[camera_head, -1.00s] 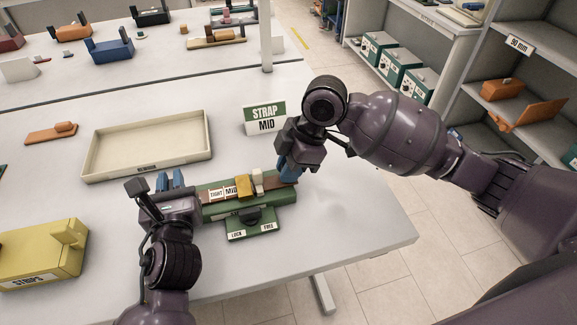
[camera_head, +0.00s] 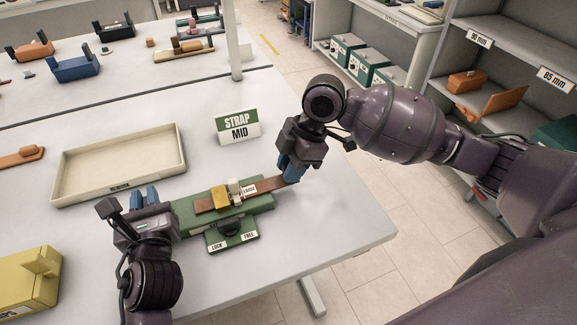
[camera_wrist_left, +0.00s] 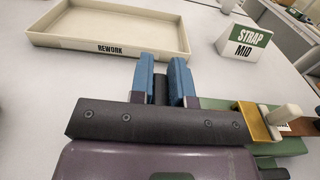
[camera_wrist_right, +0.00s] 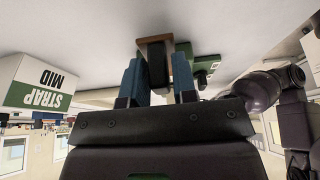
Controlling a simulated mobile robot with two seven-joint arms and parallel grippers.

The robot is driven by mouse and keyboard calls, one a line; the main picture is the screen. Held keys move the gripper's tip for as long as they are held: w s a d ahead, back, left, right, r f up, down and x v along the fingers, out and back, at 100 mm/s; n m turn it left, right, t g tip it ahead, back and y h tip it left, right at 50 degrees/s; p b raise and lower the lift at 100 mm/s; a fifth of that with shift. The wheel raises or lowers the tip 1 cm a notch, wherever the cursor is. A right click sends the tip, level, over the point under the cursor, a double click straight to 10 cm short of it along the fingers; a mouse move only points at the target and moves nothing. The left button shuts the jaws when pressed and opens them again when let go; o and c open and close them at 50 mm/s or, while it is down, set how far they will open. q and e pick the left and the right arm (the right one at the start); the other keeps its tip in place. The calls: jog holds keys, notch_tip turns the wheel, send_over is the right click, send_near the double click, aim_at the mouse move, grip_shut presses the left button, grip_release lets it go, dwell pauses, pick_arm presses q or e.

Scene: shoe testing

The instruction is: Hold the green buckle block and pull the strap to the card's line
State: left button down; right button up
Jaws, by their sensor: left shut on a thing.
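The green buckle block (camera_head: 262,201) lies on the table with a yellow buckle (camera_head: 220,197) and a white peg (camera_head: 234,187) on top. A brown strap (camera_head: 268,184) runs through the buckle and out past the block's right end; a LOOSE label shows right of the peg. My left gripper (camera_head: 146,198) is shut on the block's left end, which it mostly hides. My right gripper (camera_head: 291,172) is at the strap's right end, its fingers on either side of it; the right wrist view shows the strap end (camera_wrist_right: 155,41) between them. The STRAP MID card (camera_head: 237,127) stands behind.
A dark knob (camera_head: 229,229) sits between LOCK and FREE labels at the block's front. The empty cream REWORK tray (camera_head: 120,188) lies behind left, and a yellow STRAPS box (camera_head: 25,285) at front left. The table right of the strap is clear.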

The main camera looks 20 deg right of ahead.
jog(key=shift+o, duration=1.3)
jog(key=v, duration=1.2)
jog(key=shift+a, duration=0.1)
pick_arm(q)
jog(key=c, duration=1)
grip_release()
